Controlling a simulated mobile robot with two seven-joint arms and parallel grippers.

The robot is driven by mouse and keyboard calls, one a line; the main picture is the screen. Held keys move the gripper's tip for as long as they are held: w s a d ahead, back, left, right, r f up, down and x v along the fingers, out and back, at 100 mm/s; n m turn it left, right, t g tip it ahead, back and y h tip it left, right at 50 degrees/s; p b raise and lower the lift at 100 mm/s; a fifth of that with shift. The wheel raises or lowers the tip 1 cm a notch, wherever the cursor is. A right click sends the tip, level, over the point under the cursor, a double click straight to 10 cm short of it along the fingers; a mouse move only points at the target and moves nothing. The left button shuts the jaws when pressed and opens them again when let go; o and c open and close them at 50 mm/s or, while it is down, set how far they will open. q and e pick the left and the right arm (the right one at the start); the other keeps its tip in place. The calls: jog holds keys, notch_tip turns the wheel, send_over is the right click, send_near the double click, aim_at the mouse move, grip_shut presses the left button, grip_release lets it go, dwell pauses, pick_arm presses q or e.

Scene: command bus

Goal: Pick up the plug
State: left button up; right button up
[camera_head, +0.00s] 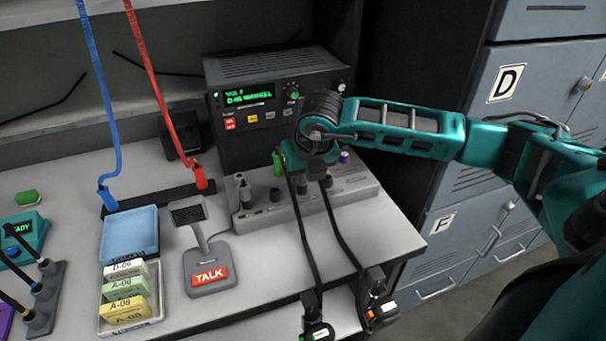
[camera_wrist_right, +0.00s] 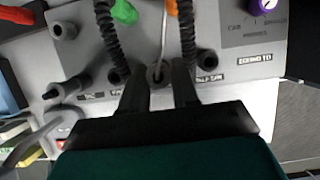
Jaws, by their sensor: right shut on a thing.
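My right gripper (camera_head: 308,170) reaches over the grey socket panel (camera_head: 350,195) from the right. In the right wrist view its two dark fingers (camera_wrist_right: 160,88) close around a small dark plug (camera_wrist_right: 158,73). A thin pale cord runs up from the plug. The plug is at the panel; I cannot tell if it is seated in a socket or just clear of it. In the head view the gripper hides the plug. My left gripper is not in view.
A radio (camera_head: 275,95) stands behind the panel. Black cables (camera_head: 345,235) run from near the gripper to the table's front edge. Grey lockers (camera_head: 520,100) stand right.

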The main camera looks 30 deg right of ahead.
notch_tip(320, 180, up, 20)
jog(key=p, duration=0.1)
jog(key=shift+f, duration=0.1)
dwell(0.4)
